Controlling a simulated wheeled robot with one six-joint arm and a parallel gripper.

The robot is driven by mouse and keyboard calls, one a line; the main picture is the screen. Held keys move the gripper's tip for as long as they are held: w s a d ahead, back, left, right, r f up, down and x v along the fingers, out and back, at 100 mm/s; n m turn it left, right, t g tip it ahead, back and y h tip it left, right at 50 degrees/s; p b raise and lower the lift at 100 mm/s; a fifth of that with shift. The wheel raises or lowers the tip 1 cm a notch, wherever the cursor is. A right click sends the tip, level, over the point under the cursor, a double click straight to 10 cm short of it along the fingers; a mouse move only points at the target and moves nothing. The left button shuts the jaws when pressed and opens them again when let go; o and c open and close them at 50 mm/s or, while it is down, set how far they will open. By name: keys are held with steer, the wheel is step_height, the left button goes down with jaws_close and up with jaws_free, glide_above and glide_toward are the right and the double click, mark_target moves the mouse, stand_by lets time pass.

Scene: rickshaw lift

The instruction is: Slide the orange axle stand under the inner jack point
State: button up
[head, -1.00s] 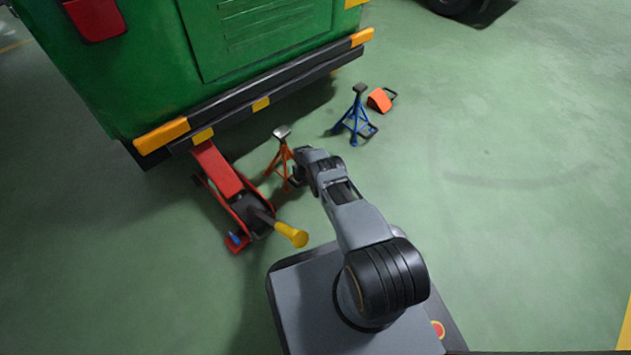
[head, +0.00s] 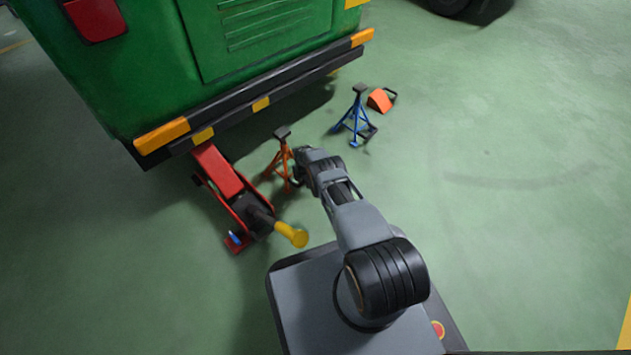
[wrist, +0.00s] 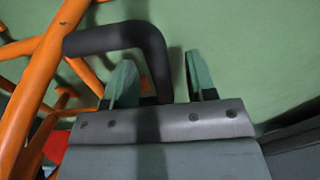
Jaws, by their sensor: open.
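The orange axle stand (head: 280,160) stands upright on the floor, just outside the rickshaw's rear bumper and to the right of the red jack. Its orange legs (wrist: 38,85) and a black bent handle (wrist: 118,38) show in the wrist view. My gripper (wrist: 160,85) is open, with one green finger on each side of the handle's downward end. I cannot tell whether the fingers touch it. In the head view my wrist hides part of the stand's right side. The inner jack point under the rickshaw is not visible.
The green rickshaw (head: 240,50) has a black bumper above the red floor jack (head: 225,180), whose yellow-ended handle (head: 291,235) points toward my base. A blue axle stand (head: 356,115) and an orange wedge (head: 379,100) stand to the right. Floor at the right is clear.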

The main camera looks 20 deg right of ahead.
steer(key=shift+r+p, duration=3.2)
steer(key=shift+r, duration=1.05)
